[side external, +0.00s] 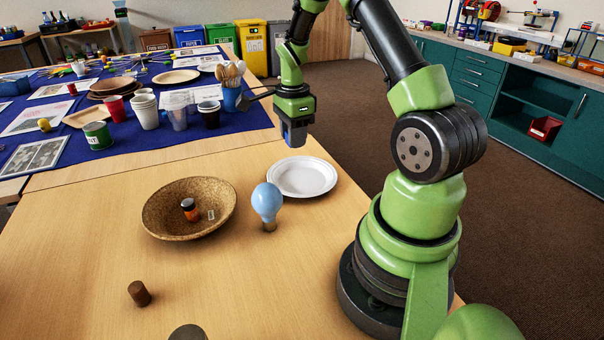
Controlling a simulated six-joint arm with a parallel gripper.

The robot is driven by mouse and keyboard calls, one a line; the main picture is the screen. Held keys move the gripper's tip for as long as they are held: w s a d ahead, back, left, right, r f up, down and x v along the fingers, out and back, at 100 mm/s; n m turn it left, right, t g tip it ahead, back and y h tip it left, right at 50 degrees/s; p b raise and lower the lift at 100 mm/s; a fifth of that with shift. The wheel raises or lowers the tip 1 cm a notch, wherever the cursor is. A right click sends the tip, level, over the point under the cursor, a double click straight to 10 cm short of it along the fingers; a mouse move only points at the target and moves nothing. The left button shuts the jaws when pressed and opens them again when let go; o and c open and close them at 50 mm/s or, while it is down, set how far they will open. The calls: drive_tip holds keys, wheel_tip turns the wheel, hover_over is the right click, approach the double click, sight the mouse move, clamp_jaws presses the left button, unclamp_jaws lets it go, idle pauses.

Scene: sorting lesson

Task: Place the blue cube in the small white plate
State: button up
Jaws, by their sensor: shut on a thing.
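My gripper (296,126) points down in the side external view, shut on the blue cube (297,133). The gripper's dark fingers partly hide the cube. The small white plate (318,188) lies on the wooden table below and a little to the right in the picture. It is round and looks empty. The cube is held above the table, apart from the plate, near the plate's far edge in the picture; its exact position over the plate is hard to tell from this angle.
A brown bowl (165,196) holding a small orange-and-black item (190,210) stands left of the plate. A light-blue bulb (267,200) stands between them. A brown cylinder (139,293) is at the front left. Cups and plates crowd the blue cloth (240,137) behind.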

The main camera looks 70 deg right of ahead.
drive_tip(key=s+d, duration=0.1)
drive_tip(key=s, duration=0.1)
hover_over(302, 179)
drive_tip(key=shift+m, duration=0.4)
wheel_tip(302, 179, down, 5)
drive_tip(key=shift+s+a+f, duration=0.1)
drive_tip(key=shift+f, duration=2.4)
drive_tip(key=shift+f, duration=0.1)
drive_tip(key=o, duration=0.9)
